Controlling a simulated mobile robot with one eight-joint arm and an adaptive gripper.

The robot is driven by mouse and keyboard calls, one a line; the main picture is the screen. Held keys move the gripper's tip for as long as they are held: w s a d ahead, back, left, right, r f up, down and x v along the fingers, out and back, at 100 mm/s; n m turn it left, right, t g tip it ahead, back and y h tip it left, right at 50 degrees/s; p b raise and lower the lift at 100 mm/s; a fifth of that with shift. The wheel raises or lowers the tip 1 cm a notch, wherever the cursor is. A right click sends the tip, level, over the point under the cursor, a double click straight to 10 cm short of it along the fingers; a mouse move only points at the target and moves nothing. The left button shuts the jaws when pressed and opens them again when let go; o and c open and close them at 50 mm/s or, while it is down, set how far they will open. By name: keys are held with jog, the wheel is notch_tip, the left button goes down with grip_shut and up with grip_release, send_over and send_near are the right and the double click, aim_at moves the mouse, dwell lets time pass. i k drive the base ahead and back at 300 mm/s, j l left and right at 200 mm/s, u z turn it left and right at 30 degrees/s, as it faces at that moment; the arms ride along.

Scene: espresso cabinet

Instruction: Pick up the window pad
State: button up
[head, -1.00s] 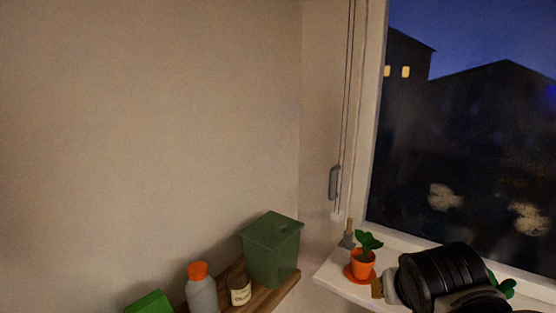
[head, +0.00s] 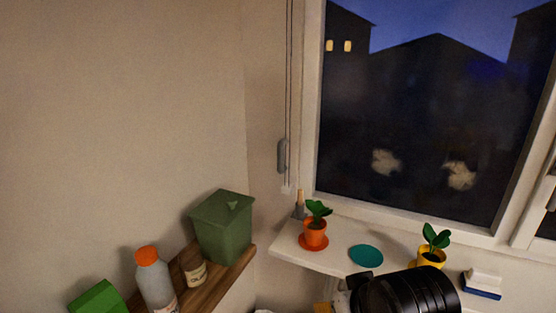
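A small white block with a dark blue underside (head: 482,284) lies at the right end of the white sill; it looks like the window pad, though it is small in the head view. A flat teal disc (head: 366,256) lies on the sill between two potted plants. My black arm (head: 408,292) rises at the bottom edge, in front of the sill and left of the pad, apart from it in the picture. The fingers of my gripper cannot be made out, so I cannot tell whether it is open or shut.
An orange pot with a plant (head: 314,234) and a yellow pot with a plant (head: 431,256) stand on the sill. A wooden shelf at lower left holds a green bin (head: 222,228), a brown jar (head: 193,268), a grey bottle (head: 155,283) and a green box (head: 98,298).

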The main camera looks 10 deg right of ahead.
aim_at(484, 283)
jog(key=z, duration=1.65)
